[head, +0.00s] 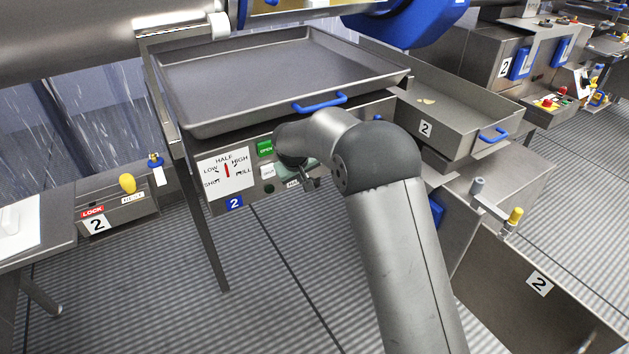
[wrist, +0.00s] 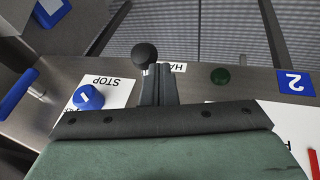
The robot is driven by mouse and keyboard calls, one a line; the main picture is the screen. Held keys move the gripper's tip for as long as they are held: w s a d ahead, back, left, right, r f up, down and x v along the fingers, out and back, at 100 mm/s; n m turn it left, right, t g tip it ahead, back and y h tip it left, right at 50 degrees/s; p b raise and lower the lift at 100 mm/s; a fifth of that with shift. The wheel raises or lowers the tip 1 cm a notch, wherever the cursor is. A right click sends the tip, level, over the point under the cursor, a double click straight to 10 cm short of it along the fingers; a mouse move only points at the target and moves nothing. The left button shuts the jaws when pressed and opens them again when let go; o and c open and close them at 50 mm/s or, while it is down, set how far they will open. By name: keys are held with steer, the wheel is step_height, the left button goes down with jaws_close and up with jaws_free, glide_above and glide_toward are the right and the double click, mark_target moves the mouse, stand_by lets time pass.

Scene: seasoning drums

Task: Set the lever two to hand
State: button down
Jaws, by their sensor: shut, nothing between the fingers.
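A small lever with a black ball knob (wrist: 145,53) and a short metal stem shows in the wrist view on the number 2 panel (head: 222,205). A partly hidden label beginning "HA" (wrist: 178,68) is right beside it, upside down in that view. My gripper (wrist: 160,75) is shut and empty. Its dark fingers reach up beside the lever, just right of the stem; I cannot tell whether they touch. In the head view my gripper (head: 310,180) is in front of the panel's lower right part, where my arm hides the lever.
A blue knob (wrist: 88,97) by a STOP label and a dark green button (wrist: 220,76) flank the lever. The panel also has a dial plate (head: 226,174) and a green OPEN button (head: 265,148). A metal tray (head: 280,75) with a blue handle (head: 320,102) overhangs the panel.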

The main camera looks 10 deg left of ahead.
steer(key=shift+d+f, duration=0.1)
steer(key=shift+f, duration=0.45)
steer(key=shift+r, duration=0.15)
